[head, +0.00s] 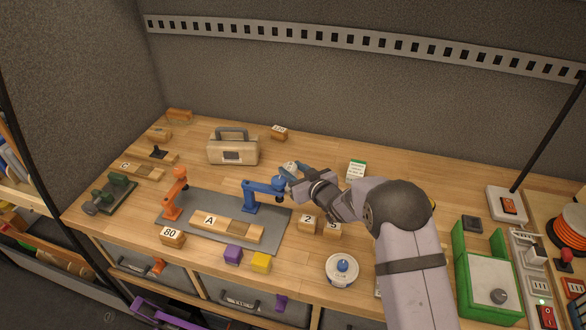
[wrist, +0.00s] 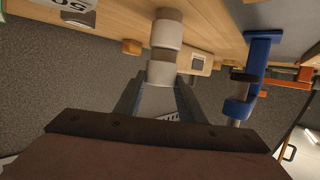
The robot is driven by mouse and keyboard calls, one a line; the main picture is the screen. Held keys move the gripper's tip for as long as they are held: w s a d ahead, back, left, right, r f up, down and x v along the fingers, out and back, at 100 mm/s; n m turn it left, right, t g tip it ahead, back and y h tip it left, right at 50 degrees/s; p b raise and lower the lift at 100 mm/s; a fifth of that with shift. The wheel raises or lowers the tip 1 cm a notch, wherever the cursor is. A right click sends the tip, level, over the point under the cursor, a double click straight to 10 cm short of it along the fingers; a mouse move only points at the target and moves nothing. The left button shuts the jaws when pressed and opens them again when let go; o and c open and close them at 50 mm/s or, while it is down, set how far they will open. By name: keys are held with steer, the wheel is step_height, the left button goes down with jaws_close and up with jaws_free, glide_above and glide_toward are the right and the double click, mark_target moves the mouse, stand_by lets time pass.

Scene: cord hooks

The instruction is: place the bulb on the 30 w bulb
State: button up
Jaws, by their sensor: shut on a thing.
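My gripper (head: 296,174) is shut on a pale white cylindrical piece with grey-brown bands, which looks like the bulb (wrist: 164,62). In the wrist view it stands out between the two dark fingers (wrist: 160,98). In the head view the gripper is just right of the top of the blue hook stand (head: 256,192), and the pale piece (head: 289,167) is small and partly hidden. The blue stand also shows in the wrist view (wrist: 243,80), right of the held piece. I cannot make out a 30 W label anywhere.
An orange stand (head: 174,196) and a wooden A block (head: 213,221) are on the grey mat (head: 275,222). Numbered blocks include 80 (head: 171,237) and 2 (head: 308,222). A beige case (head: 233,151) stands behind. A round white tin (head: 342,271) sits in front.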

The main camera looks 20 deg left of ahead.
steer(key=shift+f, duration=0.15)
steer(key=o, duration=1.1)
steer(key=shift+o, duration=0.2)
steer(key=shift+r, duration=0.2)
steer(key=b+v, duration=0.3)
steer(key=v, duration=0.9)
steer(key=shift+b, duration=0.35)
